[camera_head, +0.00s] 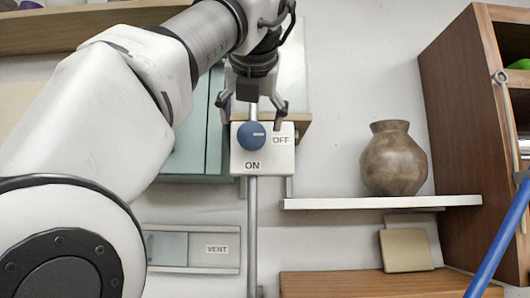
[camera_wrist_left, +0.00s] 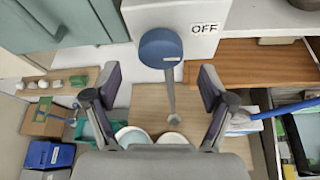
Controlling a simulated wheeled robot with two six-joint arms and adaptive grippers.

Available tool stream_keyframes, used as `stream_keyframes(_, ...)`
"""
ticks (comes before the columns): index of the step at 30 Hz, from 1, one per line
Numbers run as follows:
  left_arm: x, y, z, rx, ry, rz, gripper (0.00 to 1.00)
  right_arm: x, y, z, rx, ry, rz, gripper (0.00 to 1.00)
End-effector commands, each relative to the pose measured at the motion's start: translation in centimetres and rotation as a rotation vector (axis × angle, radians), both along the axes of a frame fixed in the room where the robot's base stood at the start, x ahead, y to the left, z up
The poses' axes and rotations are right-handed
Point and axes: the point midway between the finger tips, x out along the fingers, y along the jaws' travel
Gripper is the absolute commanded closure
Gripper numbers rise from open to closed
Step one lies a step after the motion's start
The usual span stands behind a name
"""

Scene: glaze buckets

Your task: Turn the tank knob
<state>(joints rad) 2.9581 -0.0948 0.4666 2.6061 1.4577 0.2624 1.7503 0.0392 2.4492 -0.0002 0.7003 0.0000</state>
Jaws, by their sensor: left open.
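The tank knob (camera_head: 251,135) is a round blue knob with a pale pointer mark, on a white box (camera_head: 262,163) labelled OFF and ON. In the head view the mark points right, toward the OFF label. My left gripper (camera_head: 254,106) is open just above the box, with its fingers apart and one close to the OFF label. In the left wrist view the knob (camera_wrist_left: 161,48) lies ahead of and between the open fingers (camera_wrist_left: 152,90), with nothing held. I cannot tell whether a finger touches the box. My right gripper does not show.
A grey pipe (camera_head: 252,230) runs down from the box. A brown vase (camera_head: 393,160) stands on a white shelf (camera_head: 440,201) to the right. A VENT panel (camera_head: 190,260) is at lower left, and a wooden cabinet (camera_head: 458,110) stands at the right. Green cabinet doors (camera_head: 195,165) are left of the box.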

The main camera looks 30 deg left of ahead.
Motion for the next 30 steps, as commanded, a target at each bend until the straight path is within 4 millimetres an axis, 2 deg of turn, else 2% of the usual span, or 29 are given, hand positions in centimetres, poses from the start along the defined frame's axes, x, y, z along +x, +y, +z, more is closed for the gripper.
stream_keyframes(4,1.1,0.8,-0.5,0.0,0.001,0.0,0.17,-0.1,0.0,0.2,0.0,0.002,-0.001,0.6)
stream_keyframes(13,5.2,3.6,-2.4,0.0,0.002,0.0,0.17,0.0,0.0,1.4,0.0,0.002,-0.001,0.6)
stream_keyframes(22,5.8,4.0,-2.9,0.001,-0.002,0.0,0.17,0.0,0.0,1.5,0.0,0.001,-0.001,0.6)
stream_keyframes(23,5.8,4.0,-2.9,0.001,-0.002,0.0,0.21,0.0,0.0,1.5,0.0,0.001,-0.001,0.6)
stream_keyframes(27,5.8,4.0,-3.0,0.001,-0.001,0.0,0.71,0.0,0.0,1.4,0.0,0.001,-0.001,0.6)
stream_keyframes(28,5.8,4.0,-3.0,0.001,-0.001,0.0,0.77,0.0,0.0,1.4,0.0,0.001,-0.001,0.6)
stream_keyframes(30,5.8,4.1,-3.0,0.001,-0.001,0.0,0.77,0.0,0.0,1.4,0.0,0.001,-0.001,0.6)
